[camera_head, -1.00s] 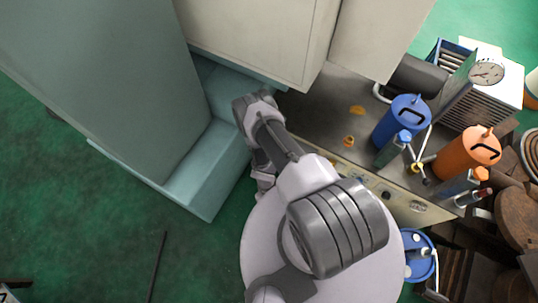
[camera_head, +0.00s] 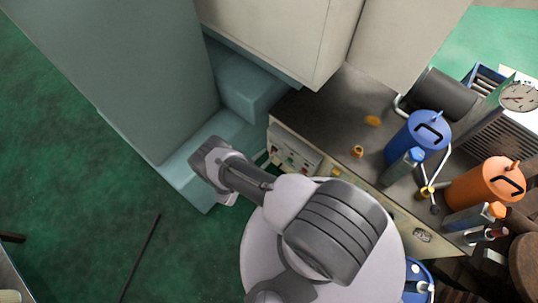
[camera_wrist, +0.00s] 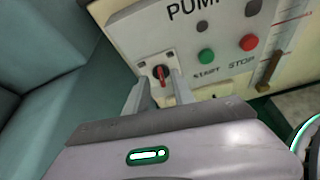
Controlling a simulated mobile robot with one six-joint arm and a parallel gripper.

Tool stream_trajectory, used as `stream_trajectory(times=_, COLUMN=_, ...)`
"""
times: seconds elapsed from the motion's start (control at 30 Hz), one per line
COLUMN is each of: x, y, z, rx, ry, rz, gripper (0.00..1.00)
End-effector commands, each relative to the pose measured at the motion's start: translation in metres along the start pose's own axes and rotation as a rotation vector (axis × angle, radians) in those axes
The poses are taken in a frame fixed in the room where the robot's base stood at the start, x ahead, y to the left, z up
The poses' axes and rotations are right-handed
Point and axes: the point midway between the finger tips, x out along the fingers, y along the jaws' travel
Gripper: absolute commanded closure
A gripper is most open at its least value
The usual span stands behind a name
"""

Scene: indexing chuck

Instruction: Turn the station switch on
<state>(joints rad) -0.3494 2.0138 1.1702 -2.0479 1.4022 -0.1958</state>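The station switch (camera_wrist: 161,73) is a small red lever on a pale plate, at the left end of the control panel in the wrist view. The lever stands nearly upright; its on and off marks are too small to read. My gripper (camera_wrist: 161,79) is open, its two grey fingers to the left and right of the lever in the picture. Gaps show between lever and fingers; I cannot tell how far the tips are from the plate. In the head view my wrist (camera_head: 215,165) is left of the panel, and the fingers are hidden.
The control panel (camera_head: 297,150) is on the bench front. Beside the switch are a green START button (camera_wrist: 206,56) and a red STOP button (camera_wrist: 249,42). A teal machine body (camera_wrist: 45,75) stands close on the left. Blue (camera_head: 417,137) and orange (camera_head: 484,184) cans stand on the bench.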

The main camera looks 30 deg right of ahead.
Motion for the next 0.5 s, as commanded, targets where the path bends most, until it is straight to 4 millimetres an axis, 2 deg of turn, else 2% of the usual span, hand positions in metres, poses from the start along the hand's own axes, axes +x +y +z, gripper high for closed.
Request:
stream_trajectory(times=0.1, x=0.020, y=-0.001, z=-0.002, rx=0.002, ry=0.000, rz=-0.003, gripper=0.70)
stream_trajectory(times=0.2, x=0.027, y=-0.001, z=-0.001, rx=0.001, ry=0.000, rz=-0.002, gripper=0.70)
stream_trajectory(times=0.5, x=0.030, y=0.000, z=0.001, rx=0.001, ry=0.000, rz=0.000, gripper=0.70)
